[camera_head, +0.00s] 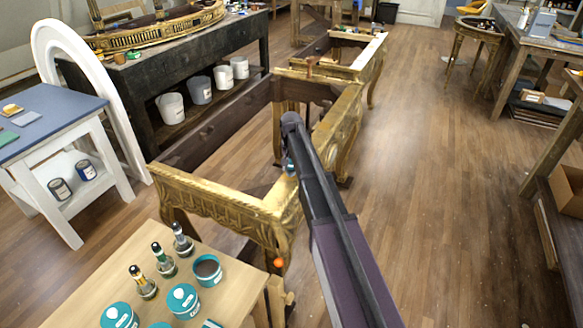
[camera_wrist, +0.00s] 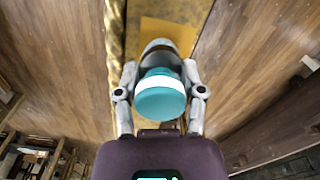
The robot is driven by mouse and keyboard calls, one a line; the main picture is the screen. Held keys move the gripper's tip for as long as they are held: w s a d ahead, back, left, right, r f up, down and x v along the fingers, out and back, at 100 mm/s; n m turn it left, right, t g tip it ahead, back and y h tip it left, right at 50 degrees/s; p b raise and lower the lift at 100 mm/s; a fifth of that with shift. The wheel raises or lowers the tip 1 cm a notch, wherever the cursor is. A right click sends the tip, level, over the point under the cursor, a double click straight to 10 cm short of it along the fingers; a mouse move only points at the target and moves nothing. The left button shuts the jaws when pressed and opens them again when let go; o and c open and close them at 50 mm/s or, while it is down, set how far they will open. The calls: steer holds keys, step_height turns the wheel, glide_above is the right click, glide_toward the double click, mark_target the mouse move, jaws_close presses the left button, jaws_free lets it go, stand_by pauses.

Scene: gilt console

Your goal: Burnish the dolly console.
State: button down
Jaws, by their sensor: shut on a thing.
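A gilt console frame (camera_head: 215,197) with carved gold rails and an open top stands on the wood floor in the middle of the head view. My gripper (camera_head: 289,166) reaches over it near its right-hand rail; the arm hides part of that rail. In the wrist view my gripper (camera_wrist: 160,80) is shut on a teal cylinder (camera_wrist: 160,104) with a white band and a greyish rounded end. Beyond that end lie a golden carved edge (camera_wrist: 114,40) and a flat ochre surface (camera_wrist: 165,35). I cannot tell whether the cylinder touches them.
A pale wooden table (camera_head: 95,275) at the front holds teal tins (camera_head: 183,300) and several small bottles (camera_head: 164,260). A blue-topped white table (camera_head: 45,120) and a white arch (camera_head: 90,75) stand left. A dark workbench (camera_head: 185,60) stands behind. Floor (camera_head: 430,190) at right is clear.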

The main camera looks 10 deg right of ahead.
steer(key=shift+s+a+r, duration=0.15)
steer(key=shift+s+a, duration=0.15)
steer(key=shift+s, duration=0.2)
steer(key=shift+w+d, duration=0.25)
steer(key=shift+w, duration=0.25)
steer(key=shift+s, duration=0.15)
steer(key=shift+s+a, duration=0.3)
steer(key=shift+s, duration=0.1)
steer(key=shift+w+d, duration=0.3)
steer(key=shift+w, duration=0.3)
steer(key=shift+s+a, duration=0.1)
steer(key=shift+a, duration=0.1)
steer(key=shift+s+a, duration=0.25)
steer(key=shift+s, duration=0.15)
steer(key=shift+w+d, duration=0.3)
steer(key=shift+w, duration=0.3)
steer(key=shift+s+a, duration=0.35)
steer(key=shift+s, duration=0.25)
steer(key=shift+r+p, duration=3.7)
